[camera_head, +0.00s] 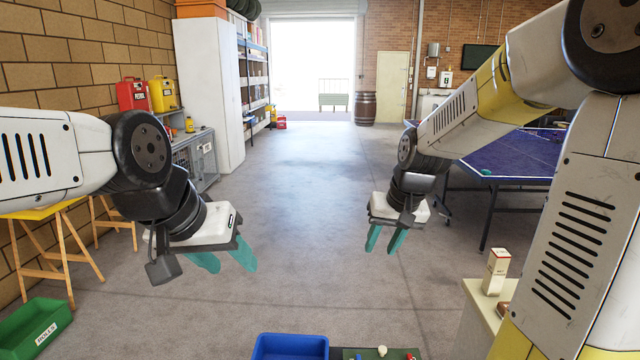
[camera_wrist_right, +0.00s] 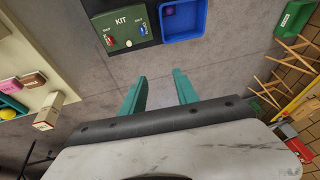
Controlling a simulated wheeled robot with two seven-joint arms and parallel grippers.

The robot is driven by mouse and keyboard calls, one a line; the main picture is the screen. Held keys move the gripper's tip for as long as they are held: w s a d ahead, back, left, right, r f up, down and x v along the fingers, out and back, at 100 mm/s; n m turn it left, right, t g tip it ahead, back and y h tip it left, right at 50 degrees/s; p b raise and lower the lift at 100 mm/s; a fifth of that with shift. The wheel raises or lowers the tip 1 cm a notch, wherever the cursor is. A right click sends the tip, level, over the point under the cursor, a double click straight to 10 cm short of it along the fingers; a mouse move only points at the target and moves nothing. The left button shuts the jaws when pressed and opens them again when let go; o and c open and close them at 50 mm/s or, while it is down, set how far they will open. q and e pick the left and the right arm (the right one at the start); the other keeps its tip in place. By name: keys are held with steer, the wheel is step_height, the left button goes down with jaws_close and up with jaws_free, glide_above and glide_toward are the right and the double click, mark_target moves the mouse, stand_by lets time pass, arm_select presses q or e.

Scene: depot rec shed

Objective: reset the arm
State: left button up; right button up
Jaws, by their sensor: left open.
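My left gripper (camera_head: 231,264) hangs over the open floor left of centre in the head view. Its two teal fingers point down and stand apart with nothing between them. My right gripper (camera_head: 383,243) hangs over the floor right of centre, its teal fingers also pointing down. In the right wrist view my right gripper (camera_wrist_right: 160,92) shows its fingers spread apart, with only bare grey floor between them. Both arms are bent and held in the air, and neither gripper touches anything.
A blue bin (camera_head: 290,347) and a green kit board (camera_wrist_right: 121,32) lie at the front. A pale table (camera_head: 478,308) bears a small upright carton (camera_head: 496,272). A green bin (camera_head: 36,325) stands at left, a blue table-tennis table (camera_head: 515,153) at right. The middle floor is clear.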

steer(key=s+r+t, duration=0.1)
steer(key=s+r, duration=0.3)
steer(key=s, duration=0.4)
steer(key=s+r+t, duration=0.1)
steer(key=s+r, duration=0.2)
steer(key=s, duration=0.6)
steer(key=shift+s+d+r+n, duration=0.25)
steer(key=shift+d+r+n, duration=0.05)
steer(key=shift+r, duration=0.05)
